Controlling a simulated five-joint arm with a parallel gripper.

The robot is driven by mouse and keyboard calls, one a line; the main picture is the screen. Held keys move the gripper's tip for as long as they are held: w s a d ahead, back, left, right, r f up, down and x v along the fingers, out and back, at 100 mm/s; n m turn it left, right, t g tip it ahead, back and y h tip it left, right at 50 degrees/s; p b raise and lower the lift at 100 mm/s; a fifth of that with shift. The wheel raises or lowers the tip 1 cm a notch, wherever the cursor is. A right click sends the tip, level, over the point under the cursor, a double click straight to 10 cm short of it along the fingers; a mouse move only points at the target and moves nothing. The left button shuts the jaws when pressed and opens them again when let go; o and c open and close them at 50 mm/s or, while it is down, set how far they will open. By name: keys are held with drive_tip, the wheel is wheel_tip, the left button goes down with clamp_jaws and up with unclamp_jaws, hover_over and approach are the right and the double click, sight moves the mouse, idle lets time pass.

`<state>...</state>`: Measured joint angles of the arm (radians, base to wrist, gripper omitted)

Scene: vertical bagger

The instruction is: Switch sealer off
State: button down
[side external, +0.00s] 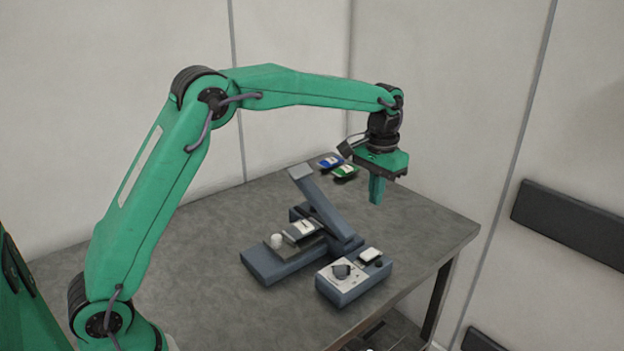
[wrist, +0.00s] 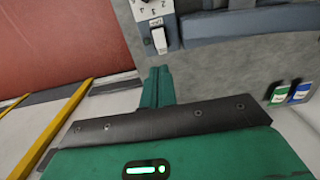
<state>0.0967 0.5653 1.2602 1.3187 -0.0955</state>
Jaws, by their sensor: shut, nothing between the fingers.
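The sealer (side external: 285,263) is a grey-blue machine on the table with its long arm (side external: 322,204) tilted up. Beside it stands a small control box (side external: 345,291) with a dark knob (side external: 342,271) and a white switch-like piece (side external: 370,255). In the wrist view the control box (wrist: 144,10) is cut off at the top edge, with the white piece (wrist: 160,41) near its end. I cannot tell the switch's position. My gripper (side external: 376,197) is shut and empty, pointing down above the table behind the box, apart from it. Its fingers (wrist: 157,84) also show in the wrist view.
A blue pouch (side external: 330,161) and a green pouch (side external: 345,171) lie at the back of the table (side external: 215,245). A white cup-like piece (side external: 277,241) and a pouch (side external: 302,229) are on the sealer. The table's right edge is close to the box.

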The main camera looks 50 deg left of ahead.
sight(373, 251)
drive_tip(key=shift+w+d, duration=0.1)
drive_tip(key=shift+w, duration=0.4)
drive_tip(key=shift+f, duration=0.1)
wheel_tip(373, 251, down, 14)
drive_tip(key=shift+r, duration=0.15)
idle(0.6)
